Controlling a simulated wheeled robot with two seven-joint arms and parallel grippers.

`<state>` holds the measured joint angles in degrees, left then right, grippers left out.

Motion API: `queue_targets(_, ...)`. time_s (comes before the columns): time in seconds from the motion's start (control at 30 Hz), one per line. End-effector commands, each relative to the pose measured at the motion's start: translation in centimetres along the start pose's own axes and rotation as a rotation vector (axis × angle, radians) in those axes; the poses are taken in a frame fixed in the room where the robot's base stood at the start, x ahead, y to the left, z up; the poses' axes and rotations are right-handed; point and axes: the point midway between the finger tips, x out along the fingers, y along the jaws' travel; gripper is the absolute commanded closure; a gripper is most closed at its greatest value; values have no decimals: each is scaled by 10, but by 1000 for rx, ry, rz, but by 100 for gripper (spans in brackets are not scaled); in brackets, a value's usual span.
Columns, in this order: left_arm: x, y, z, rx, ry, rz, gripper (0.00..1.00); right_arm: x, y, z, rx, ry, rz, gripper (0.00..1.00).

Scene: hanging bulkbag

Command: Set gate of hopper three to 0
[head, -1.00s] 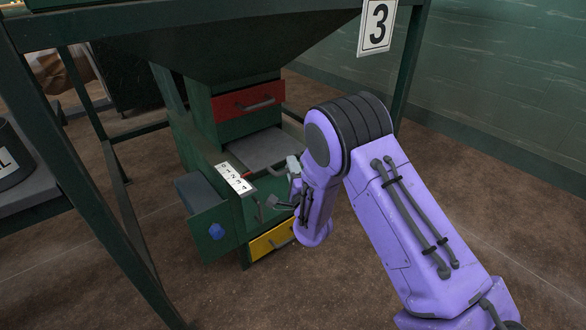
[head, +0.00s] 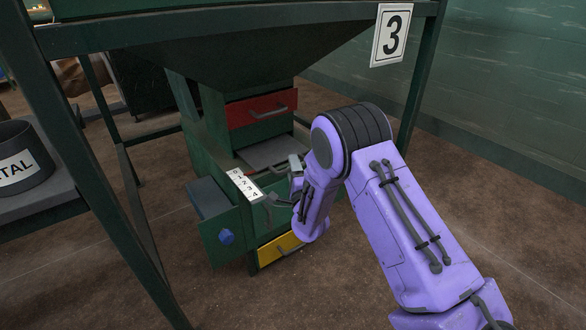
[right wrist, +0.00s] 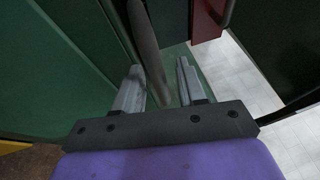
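Hopper three is the dark green hopper (head: 240,55) under the sign "3" (head: 391,35). A white scale (head: 243,186) with numbers from 0 to 4 sits on its green side, beside a grey plate (head: 268,153). I cannot read a pointer position on the scale. My right gripper (head: 285,183) is just right of the scale, between the red and yellow drawers. In the right wrist view its fingers (right wrist: 160,88) are apart, with a dark bar (right wrist: 147,45) running between them, closer to the left finger. Whether it touches is unclear. My left gripper is out of view.
A red drawer (head: 257,108) with a handle is above the plate and a yellow drawer (head: 277,249) below. A green frame post (head: 85,160) and a dark labelled bucket (head: 22,160) stand left. Brown floor is open right.

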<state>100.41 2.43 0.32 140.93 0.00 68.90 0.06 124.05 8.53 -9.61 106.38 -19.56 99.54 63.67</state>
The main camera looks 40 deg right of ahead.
Motion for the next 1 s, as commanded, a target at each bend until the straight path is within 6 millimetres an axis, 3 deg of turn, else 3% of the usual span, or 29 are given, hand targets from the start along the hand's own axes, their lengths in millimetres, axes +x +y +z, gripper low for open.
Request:
queue_targets(0.27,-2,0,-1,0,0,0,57,-4,0,1,-1,-1,2,60)
queue_targets(0.7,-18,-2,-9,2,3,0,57,-94,0,1,-2,-2,3,60)
queue_targets(1.0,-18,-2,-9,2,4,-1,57,-106,0,0,0,0,0,60)
